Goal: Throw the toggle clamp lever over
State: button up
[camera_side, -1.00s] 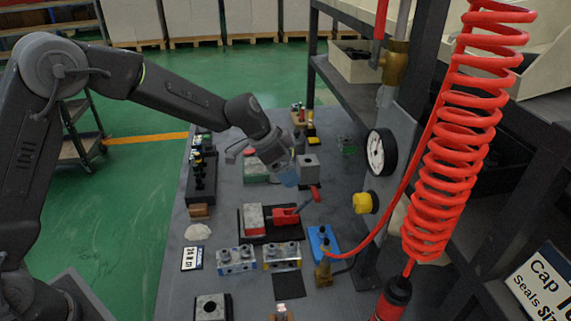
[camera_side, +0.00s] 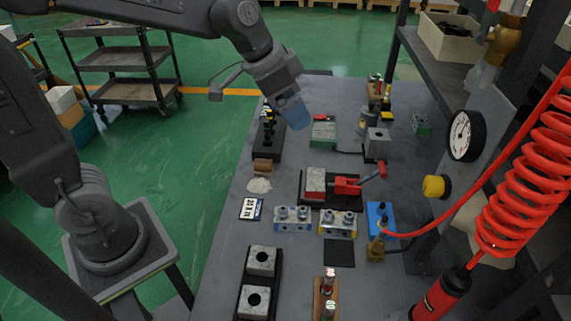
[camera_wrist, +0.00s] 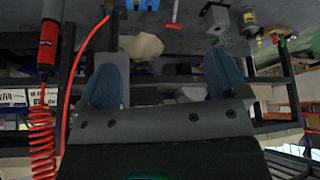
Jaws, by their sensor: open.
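My gripper (camera_side: 297,118) is in the air above the table, up and left of the clamp in the side view, and touches nothing there. In the wrist view my gripper (camera_wrist: 165,78) shows two blue finger pads wide apart with nothing between them. A small red piece (camera_wrist: 175,14) at the top of that view may be the lever.
Blue and yellow valve blocks (camera_side: 292,219) stand in front of the clamp. A grey cube (camera_side: 378,142) stands behind it. A pressure gauge (camera_side: 466,136), a yellow knob (camera_side: 436,186) and a coiled red hose (camera_side: 525,180) crowd the right.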

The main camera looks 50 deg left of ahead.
jog(key=s+a+n+y, duration=0.1)
jog(key=s+a+n, duration=0.1)
jog(key=s, duration=0.5)
jog(key=s+a+n+y, duration=0.1)
jog(key=s+a+n, duration=0.1)
jog(key=s, duration=0.6)
jog(key=shift+s+n+t+y, duration=0.15)
jog(key=shift+n+t+y, duration=0.15)
jog(key=shift+t, duration=0.1)
jog(key=shift+s+a+f, duration=0.2)
jog(key=shift+s+a, duration=0.05)
jog(key=shift+s, duration=0.05)
jog(key=shift+c, duration=0.5)
jog(key=m+g+h, duration=0.2)
jog(key=m+h, duration=0.1)
jog(key=m, duration=0.6)
send_over(378, 170)
jog(key=s+a, duration=0.3)
notch_tip(378, 170, down, 12)
jog(key=x, duration=1.3)
jog(key=shift+s+d+f, duration=0.2)
jog(key=shift+f, duration=0.15)
